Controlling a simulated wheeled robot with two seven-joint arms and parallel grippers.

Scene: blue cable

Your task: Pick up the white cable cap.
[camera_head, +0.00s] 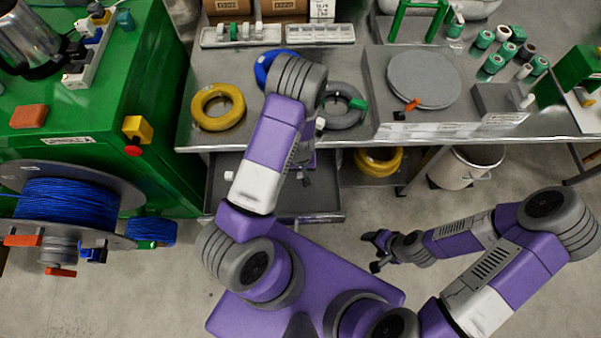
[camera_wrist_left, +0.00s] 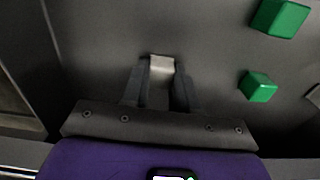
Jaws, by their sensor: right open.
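My left gripper (camera_wrist_left: 161,82) points down into the open drawer, with its fingers on both sides of a pale, whitish block that looks like the white cable cap (camera_wrist_left: 161,68). The fingers appear to touch its sides. In the head view, my left gripper (camera_head: 304,178) is over the right part of the drawer, largely behind my own arm, and the cap in it cannot be made out. My right gripper (camera_head: 376,252) is open and empty above the floor, right of my base.
The grey drawer (camera_head: 322,203) is pulled out under the metal table (camera_head: 340,110). Two green blocks (camera_wrist_left: 280,17) (camera_wrist_left: 257,86) lie right of the fingers. A small white piece (camera_head: 229,175) lies at the drawer's left. A blue cable spool (camera_head: 65,203) stands at far left.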

